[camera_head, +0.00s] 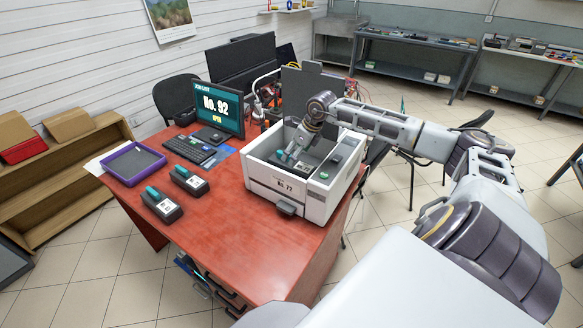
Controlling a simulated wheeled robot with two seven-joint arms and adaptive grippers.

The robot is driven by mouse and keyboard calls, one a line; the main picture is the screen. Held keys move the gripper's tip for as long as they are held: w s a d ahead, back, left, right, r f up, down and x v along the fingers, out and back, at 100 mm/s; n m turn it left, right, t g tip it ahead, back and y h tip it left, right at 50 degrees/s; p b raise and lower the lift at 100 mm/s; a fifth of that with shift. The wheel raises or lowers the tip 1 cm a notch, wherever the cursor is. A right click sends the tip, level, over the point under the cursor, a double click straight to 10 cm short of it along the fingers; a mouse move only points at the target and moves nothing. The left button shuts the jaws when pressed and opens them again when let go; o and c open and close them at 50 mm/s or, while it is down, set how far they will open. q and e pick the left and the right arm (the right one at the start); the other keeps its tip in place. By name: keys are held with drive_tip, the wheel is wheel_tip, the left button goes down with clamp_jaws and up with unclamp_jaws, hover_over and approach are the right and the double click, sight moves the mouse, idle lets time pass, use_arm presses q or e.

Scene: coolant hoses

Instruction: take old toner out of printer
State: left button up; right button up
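The white printer (258,185), labelled "No. 72", stands open on the right part of the red desk. Inside it lies a dark toner cartridge with a pale label and a teal handle (283,157). My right arm reaches in from the right, and my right gripper (295,148) points down inside the printer at the teal handle. The fingers are small and partly hidden, so I cannot tell whether they grip it. Two similar dark toners with teal handles, one nearer (163,210) and one farther (190,184), lie on the desk left of the printer. My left gripper is out of view.
A purple-rimmed tray (108,168) sits empty at the desk's left edge. A monitor (218,108) and a keyboard (189,149) stand behind the toners. The desk front (225,245) is clear. Dark panels and cables are behind the printer.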

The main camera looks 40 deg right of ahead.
drive_tip(key=shift+w+f, duration=0.1)
drive_tip(key=shift+f, duration=0.15)
drive_tip(key=shift+p+x, duration=0.35)
drive_tip(key=shift+x, duration=1.7)
drive_tip(key=shift+w+f, duration=0.2)
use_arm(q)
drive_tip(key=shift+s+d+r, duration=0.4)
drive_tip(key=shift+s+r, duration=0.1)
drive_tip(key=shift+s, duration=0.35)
use_arm(e)
drive_tip(key=shift+r, duration=0.1)
drive_tip(key=c, duration=1.5)
